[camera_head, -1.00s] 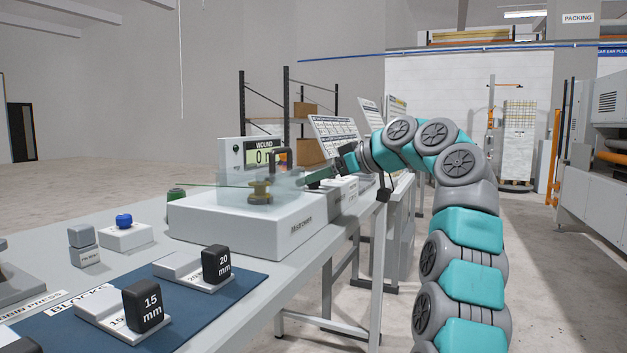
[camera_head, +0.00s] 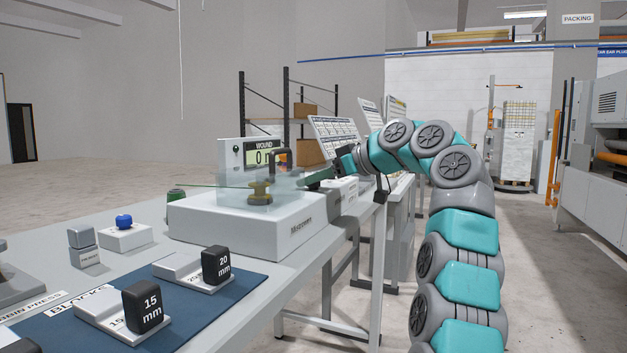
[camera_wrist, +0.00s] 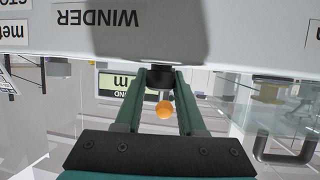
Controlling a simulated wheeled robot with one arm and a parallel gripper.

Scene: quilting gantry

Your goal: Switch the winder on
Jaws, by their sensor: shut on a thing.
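The winder's grey housing shows upside down in the wrist view with its WINDER label (camera_wrist: 98,18). A switch with a black collar (camera_wrist: 160,76) and an orange ball tip (camera_wrist: 164,110) stands out from it. My gripper (camera_wrist: 160,88) has its two green fingers closed in on the switch near the collar, with the orange ball between them. In the head view my gripper (camera_head: 322,177) is beside the WOUND display (camera_head: 264,158), which reads 0 m. The switch cannot be made out in that view.
A white machine box (camera_head: 240,226) with a clear shield stands on the bench in front. A blue mat (camera_head: 215,300) holds the 15 mm block (camera_head: 143,305) and the 20 mm block (camera_head: 216,265). A blue button (camera_head: 124,221) is at left. The floor aisle at right is open.

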